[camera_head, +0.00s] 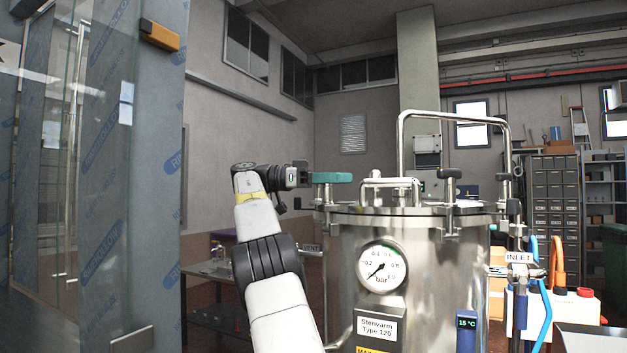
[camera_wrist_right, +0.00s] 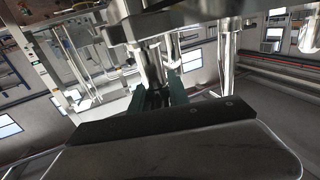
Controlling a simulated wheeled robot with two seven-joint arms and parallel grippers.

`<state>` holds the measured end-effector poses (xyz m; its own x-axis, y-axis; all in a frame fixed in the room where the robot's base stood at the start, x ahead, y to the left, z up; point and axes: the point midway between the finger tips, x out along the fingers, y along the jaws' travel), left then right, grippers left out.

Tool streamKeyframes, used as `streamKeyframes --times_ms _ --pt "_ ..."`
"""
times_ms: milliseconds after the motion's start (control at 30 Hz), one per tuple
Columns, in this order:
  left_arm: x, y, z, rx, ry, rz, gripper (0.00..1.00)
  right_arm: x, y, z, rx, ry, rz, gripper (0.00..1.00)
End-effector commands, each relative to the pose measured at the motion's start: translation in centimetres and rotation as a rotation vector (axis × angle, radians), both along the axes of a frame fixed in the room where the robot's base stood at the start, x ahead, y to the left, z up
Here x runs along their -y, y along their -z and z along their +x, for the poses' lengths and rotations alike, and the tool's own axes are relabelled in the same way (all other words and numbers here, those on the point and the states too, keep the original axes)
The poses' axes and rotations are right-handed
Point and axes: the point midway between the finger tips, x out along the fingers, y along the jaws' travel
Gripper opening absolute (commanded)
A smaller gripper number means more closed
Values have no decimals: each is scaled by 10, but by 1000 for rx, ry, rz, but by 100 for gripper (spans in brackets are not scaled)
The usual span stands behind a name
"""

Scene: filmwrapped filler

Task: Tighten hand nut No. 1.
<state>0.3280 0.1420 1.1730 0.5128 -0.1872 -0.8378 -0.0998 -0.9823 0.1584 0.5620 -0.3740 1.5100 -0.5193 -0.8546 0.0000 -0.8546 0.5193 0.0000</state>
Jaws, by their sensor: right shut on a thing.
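A steel pressure vessel (camera_head: 345,260) with a flanged lid stands right of centre in the head view. Hand nuts sit around its lid; one dark hand nut (camera_head: 450,174) stands at the front right. My right gripper (camera_head: 338,177) reaches in level at the lid's left edge, its teal fingers shut on a hand nut there. The fingers mostly hide that nut in the head view. No number is readable on the nuts. My left gripper is not in view.
A pressure gauge (camera_head: 382,267) and a 15 °C display (camera_head: 466,322) are on the vessel's front. A tall handle (camera_head: 455,114) arches over the lid. A blue hose (camera_head: 547,315) hangs at the inlet. A film-wrapped glazed cabinet (camera_head: 110,180) stands left.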

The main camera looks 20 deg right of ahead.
Motion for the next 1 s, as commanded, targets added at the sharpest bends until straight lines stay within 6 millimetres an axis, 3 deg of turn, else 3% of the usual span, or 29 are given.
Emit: streamKeyframes --times_ms 700,733,800,1000 --pt "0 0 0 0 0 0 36 0 -1 -1 1 29 -3 0" --pt "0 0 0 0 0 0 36 0 -1 -1 1 29 -3 25" --pt "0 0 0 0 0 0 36 0 -1 -1 1 29 -3 39" --pt "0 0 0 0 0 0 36 0 -1 -1 0 29 -1 39"
